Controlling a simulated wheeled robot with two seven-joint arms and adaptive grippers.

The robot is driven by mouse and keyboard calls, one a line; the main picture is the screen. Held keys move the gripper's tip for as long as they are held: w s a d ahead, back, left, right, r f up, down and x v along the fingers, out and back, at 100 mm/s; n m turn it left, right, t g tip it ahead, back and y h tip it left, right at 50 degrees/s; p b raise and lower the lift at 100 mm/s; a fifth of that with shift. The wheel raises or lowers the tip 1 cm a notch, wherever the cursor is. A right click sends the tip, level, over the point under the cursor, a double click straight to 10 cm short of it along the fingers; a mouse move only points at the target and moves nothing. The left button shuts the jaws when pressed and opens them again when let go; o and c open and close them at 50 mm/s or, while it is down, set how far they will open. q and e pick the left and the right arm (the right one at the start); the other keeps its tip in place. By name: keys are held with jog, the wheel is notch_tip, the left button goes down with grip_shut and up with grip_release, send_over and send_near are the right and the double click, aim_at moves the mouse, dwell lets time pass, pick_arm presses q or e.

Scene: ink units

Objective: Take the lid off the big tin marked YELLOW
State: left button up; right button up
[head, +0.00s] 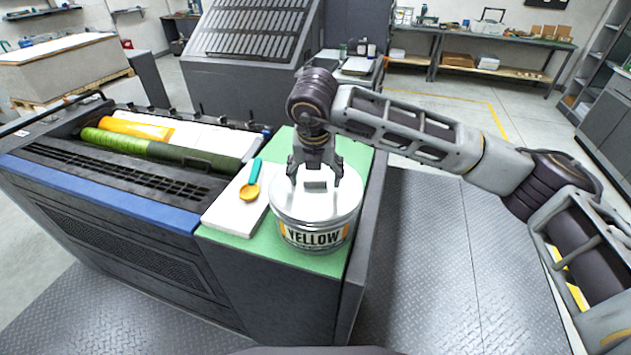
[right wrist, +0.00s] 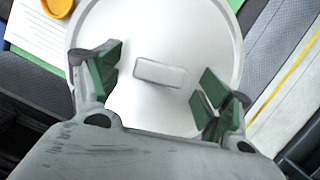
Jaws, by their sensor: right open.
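The big tin (head: 316,238) marked YELLOW stands upright on the green top at the right end of the press. Its pale round lid (head: 290,203) is on it, with a small block-shaped handle (head: 316,184) in the middle. In the right wrist view the lid (right wrist: 185,45) fills the middle, and the handle (right wrist: 158,74) lies between my fingers. My right gripper (head: 315,182) is open above the lid, its fingers on either side of the handle with gaps to both. In the right wrist view my right gripper (right wrist: 158,80) shows green pads. My left gripper is not in view.
A white pad (head: 228,211) with a teal-handled spoon (head: 251,187) lies left of the tin. The green mat (head: 360,165) has bare room behind the tin.

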jog(key=shift+w+f, duration=0.15)
jog(key=shift+f, duration=0.3)
jog(key=c, duration=1.1)
